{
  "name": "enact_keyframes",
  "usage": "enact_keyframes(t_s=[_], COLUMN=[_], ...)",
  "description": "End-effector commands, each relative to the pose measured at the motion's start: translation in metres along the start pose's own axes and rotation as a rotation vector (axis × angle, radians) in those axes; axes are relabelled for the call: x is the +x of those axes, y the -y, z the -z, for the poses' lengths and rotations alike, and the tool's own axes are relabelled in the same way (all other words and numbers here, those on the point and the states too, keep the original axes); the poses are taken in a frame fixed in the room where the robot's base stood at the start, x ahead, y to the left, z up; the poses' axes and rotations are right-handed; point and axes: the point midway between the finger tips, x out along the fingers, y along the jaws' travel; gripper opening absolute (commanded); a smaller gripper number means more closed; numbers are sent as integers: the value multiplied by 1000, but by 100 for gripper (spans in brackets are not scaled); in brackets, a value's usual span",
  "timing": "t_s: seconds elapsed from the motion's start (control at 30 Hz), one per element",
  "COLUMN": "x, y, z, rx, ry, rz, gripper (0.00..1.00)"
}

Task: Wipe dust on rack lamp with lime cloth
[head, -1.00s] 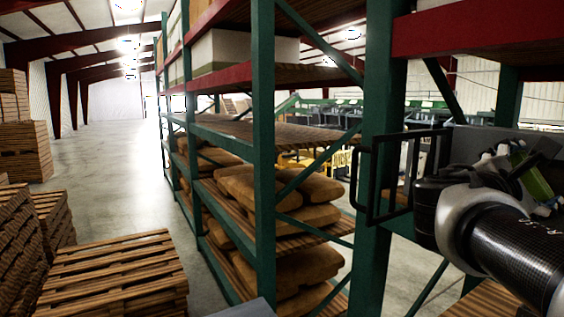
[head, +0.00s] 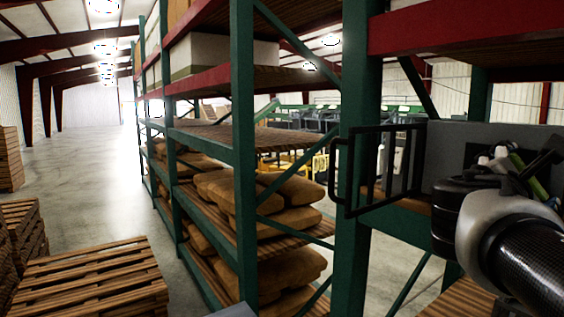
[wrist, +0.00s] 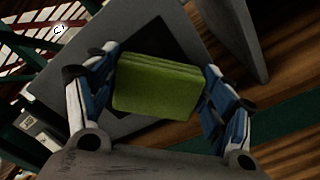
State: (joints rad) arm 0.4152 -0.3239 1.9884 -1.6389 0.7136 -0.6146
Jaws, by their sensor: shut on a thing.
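My gripper (wrist: 160,88) is shut on the lime cloth (wrist: 157,86), a folded green pad held between its two blue-and-grey fingers. In the head view my gripper (head: 520,168) is at the right, in front of the rack, and mostly hides the cloth. A grey casing with a dark flat face (wrist: 165,48) lies beyond the cloth in the wrist view; I cannot tell whether it is the rack lamp or whether the cloth touches it. No dust can be made out.
A green-posted rack (head: 243,150) with red beams holds brown sacks (head: 265,190). A black barred frame (head: 385,170) juts out by the nearest post, left of my arm. Wooden pallets (head: 90,280) stand at lower left. The aisle floor (head: 90,180) is clear.

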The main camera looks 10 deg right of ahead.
Motion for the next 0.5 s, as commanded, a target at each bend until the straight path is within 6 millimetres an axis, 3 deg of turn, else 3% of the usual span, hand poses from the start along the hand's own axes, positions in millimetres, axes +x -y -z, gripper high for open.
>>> enact_keyframes(t_s=[0.03, 0.5], x=[-2, 0], y=[7, -13], z=[-36, -12], rx=[31, 28], ry=[64, 61], rz=[11, 13], gripper=[56, 56])
